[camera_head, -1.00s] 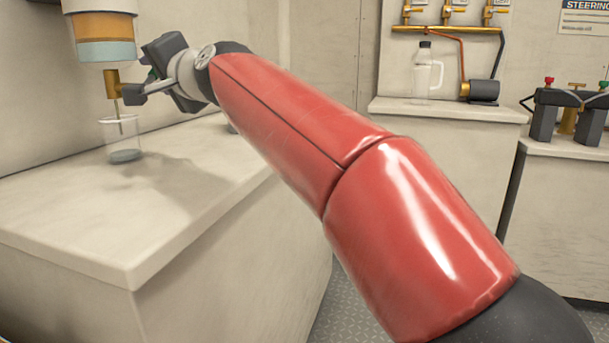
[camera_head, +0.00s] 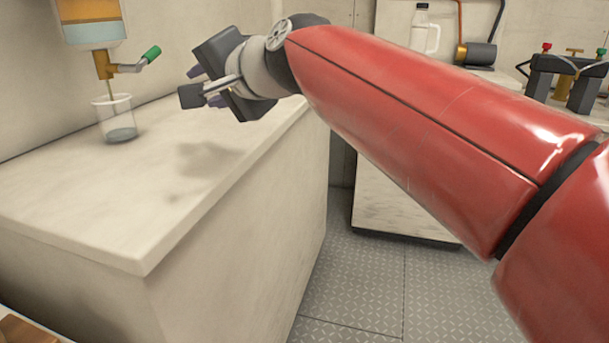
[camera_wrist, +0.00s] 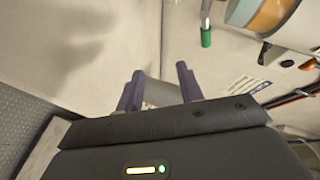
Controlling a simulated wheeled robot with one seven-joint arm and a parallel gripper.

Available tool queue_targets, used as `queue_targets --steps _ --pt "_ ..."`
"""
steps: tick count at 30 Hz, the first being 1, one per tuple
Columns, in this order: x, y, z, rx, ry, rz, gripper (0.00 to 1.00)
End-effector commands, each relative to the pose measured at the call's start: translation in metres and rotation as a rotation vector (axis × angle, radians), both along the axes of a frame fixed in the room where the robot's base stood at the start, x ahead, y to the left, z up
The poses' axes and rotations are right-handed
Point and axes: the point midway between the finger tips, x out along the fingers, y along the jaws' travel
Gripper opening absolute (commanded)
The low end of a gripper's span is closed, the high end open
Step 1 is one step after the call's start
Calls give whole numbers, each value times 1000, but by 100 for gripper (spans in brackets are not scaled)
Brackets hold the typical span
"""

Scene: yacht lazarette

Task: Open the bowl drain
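The filter bowl (camera_head: 92,33), clear with an orange layer over a pale blue one, hangs at the upper left of the head view and shows in the wrist view (camera_wrist: 268,14). Below it is a brass drain valve (camera_head: 104,64). Its lever (camera_head: 151,55), with a green grip, sticks out to the right; the grip also shows in the wrist view (camera_wrist: 206,38). A thin line runs from the valve down into a clear cup (camera_head: 118,118) with some greyish liquid. My gripper (camera_head: 192,84) is right of the lever, apart from it. Its fingers (camera_wrist: 159,78) are apart, with no clear object held.
The cup stands on a pale counter (camera_head: 75,215), otherwise mostly bare, with my arm's shadow on it. A white jug (camera_head: 425,33) and a dark cylindrical unit (camera_head: 477,53) stand on another cabinet behind. The grey floor (camera_head: 360,285) is clear.

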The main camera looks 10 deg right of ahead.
Motion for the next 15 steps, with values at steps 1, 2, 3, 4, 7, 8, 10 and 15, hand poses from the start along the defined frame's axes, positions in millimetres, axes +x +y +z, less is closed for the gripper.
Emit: queue_targets --steps 1,2,3,4,7,8,10,15 --pt "-3 -8 -4 -33 2 -5 37" --pt "-5 -13 -8 -53 4 -7 37" --pt "-8 -19 -12 -82 3 -9 37" --pt "-10 -23 -17 -102 5 -10 37" --pt "-17 -37 -29 -168 11 -14 37" --pt "-19 -41 -33 -187 12 -14 37" --pt "-24 -50 -41 -232 17 -16 37" --pt "-38 -73 -62 -340 32 -15 37"
